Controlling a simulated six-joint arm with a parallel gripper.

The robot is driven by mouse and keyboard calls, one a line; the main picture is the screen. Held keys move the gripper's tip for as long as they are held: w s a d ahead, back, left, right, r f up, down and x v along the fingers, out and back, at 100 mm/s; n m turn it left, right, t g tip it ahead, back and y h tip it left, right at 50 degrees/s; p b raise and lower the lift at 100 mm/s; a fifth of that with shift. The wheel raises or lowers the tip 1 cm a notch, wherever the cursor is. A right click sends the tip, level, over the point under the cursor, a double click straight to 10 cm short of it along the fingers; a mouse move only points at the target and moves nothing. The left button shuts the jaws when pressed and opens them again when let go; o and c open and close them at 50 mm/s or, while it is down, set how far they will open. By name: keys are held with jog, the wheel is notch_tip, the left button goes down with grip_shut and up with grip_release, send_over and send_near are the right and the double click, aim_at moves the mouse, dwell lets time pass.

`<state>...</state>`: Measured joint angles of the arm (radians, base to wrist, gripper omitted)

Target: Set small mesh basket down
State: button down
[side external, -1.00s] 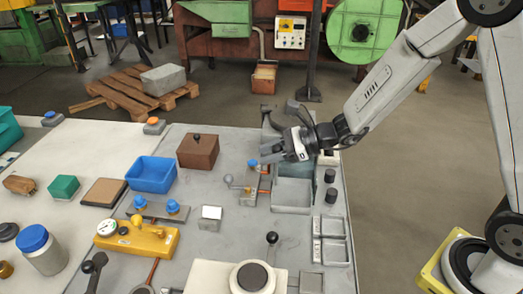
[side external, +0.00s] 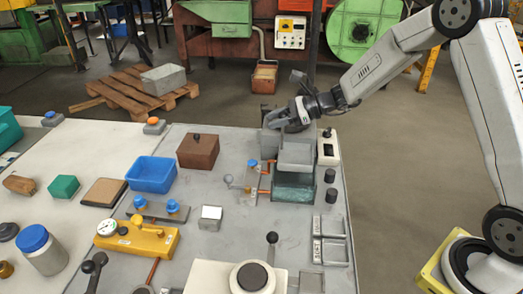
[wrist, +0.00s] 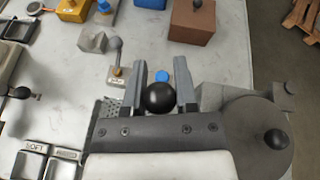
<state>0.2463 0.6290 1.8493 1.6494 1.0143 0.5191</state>
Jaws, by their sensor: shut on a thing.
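The small mesh basket appears in the side view as a grey open box (side external: 297,155), just below and in front of my gripper (side external: 286,122). Some of its perforated grey wall shows in the wrist view (wrist: 104,112), left of the fingers. In the wrist view my gripper (wrist: 160,88) is shut, with a round black knob (wrist: 161,99) between its fingers. The basket is over or behind a teal-walled tank (side external: 294,190). I cannot tell whether its underside touches anything.
Small labelled trays (side external: 331,240) lie in front. Bare table shows between these things.

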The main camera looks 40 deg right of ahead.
aim_at(282, 147)
jog(key=shift+w+d+f, duration=0.1)
jog(key=shift+f, duration=1.5)
jog(key=shift+w+d+f, duration=0.1)
jog(key=shift+f, duration=3.4)
jog(key=shift+c, duration=2)
grip_release()
jog(key=shift+s, duration=0.1)
